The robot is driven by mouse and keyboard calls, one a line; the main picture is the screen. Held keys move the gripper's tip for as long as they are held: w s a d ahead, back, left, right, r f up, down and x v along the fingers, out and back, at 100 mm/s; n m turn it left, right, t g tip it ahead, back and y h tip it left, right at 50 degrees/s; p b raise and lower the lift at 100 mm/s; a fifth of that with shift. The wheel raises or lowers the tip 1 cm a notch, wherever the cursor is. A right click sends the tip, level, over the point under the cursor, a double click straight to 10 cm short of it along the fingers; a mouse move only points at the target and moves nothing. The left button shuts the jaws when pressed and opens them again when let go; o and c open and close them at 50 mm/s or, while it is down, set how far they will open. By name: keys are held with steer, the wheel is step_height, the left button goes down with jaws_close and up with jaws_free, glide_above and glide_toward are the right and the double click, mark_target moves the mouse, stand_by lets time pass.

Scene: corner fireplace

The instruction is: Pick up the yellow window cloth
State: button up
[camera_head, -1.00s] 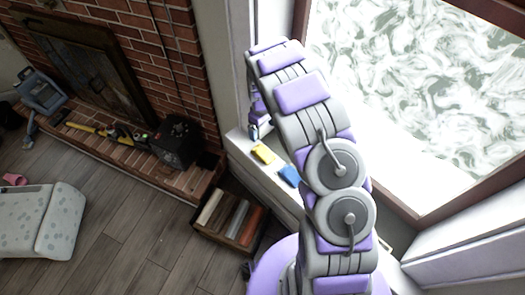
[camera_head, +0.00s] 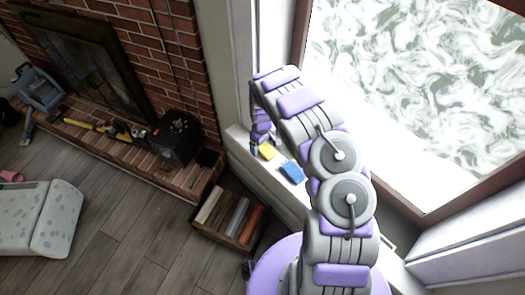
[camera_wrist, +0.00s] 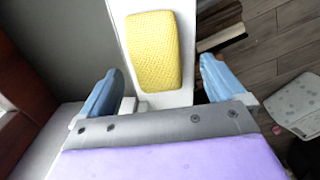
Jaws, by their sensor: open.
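The yellow window cloth (camera_head: 267,152) lies on the white window sill (camera_head: 240,140). In the wrist view the yellow cloth (camera_wrist: 152,50) shows as a textured rounded rectangle, lying lengthwise between and beyond my two blue fingers. My gripper (camera_wrist: 160,88) is open and empty, with one finger on each side of the sill in that view. In the head view my gripper (camera_head: 257,148) is at the left end of the cloth, pointing down, and partly hides it. I cannot tell the exact height of the fingers above the cloth.
The large window (camera_head: 420,90) borders the sill. Below stand a wooden crate (camera_head: 228,218) and a black box (camera_head: 176,140) on the brick hearth. Wooden floor (camera_head: 120,225) is open at left.

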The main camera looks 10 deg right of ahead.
steer(key=f, duration=0.2)
steer(key=shift+d+f, duration=0.35)
steer(key=shift+r, duration=0.1)
steer(key=shift+a, duration=0.3)
steer(key=c, duration=0.6)
steer(key=shift+d, duration=0.2)
steer(key=c, duration=0.5)
steer(key=shift+r, duration=0.1)
step_height(320, 180, up, 4)
steer(key=shift+a+p, duration=0.15)
steer(key=shift+p, duration=0.5)
steer(key=s+a+p, duration=0.1)
steer(key=s+a, duration=0.1)
steer(key=s, duration=0.3)
steer(key=s+a, duration=0.2)
steer(key=s, duration=0.3)
steer(key=s+a+p, duration=0.1)
steer(key=s, duration=0.4)
steer(key=shift+a+r+p, duration=0.3)
steer(key=shift+a+r, duration=0.1)
